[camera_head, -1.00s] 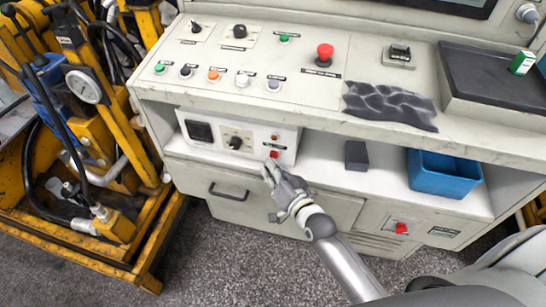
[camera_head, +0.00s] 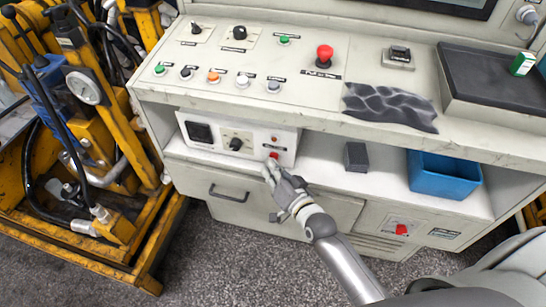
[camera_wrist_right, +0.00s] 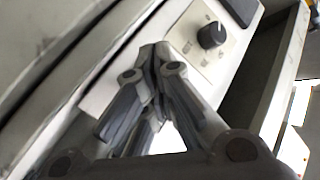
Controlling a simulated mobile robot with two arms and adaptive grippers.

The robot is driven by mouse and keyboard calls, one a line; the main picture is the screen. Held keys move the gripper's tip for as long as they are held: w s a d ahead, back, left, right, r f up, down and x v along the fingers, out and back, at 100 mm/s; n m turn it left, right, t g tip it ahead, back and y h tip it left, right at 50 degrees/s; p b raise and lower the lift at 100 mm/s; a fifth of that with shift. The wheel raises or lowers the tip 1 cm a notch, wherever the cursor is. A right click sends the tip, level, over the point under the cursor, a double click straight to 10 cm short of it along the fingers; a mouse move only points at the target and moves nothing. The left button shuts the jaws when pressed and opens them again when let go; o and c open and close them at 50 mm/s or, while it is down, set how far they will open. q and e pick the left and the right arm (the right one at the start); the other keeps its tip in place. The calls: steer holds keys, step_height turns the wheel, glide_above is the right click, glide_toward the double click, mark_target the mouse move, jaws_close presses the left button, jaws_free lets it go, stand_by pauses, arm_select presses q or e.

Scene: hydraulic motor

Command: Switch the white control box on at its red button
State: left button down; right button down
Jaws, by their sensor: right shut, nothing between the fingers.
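The white control box (camera_head: 210,145) sits on the shelf under the sloping panel. It has a dark display, a black knob (camera_head: 236,144) and a small red button (camera_head: 274,155) at its lower right. My right gripper (camera_head: 270,168) is shut and empty, its fingertips right at the red button; I cannot tell whether they touch it. In the right wrist view the shut fingers (camera_wrist_right: 155,55) point at the control box face, with the black knob (camera_wrist_right: 211,35) beside them; the red button is hidden there. My left gripper is not in view.
The panel above carries several coloured buttons and a red mushroom button (camera_head: 324,55). A dark grey block (camera_head: 356,156) and a blue bin (camera_head: 444,174) stand on the shelf to the right. A yellow machine frame (camera_head: 120,245) stands at the left.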

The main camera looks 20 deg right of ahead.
steer(key=shift+w+d, duration=0.1)
steer(key=shift+w, duration=0.05)
stand_by(0.4)
steer(key=shift+w+d, duration=0.15)
steer(key=shift+w, duration=0.05)
stand_by(0.3)
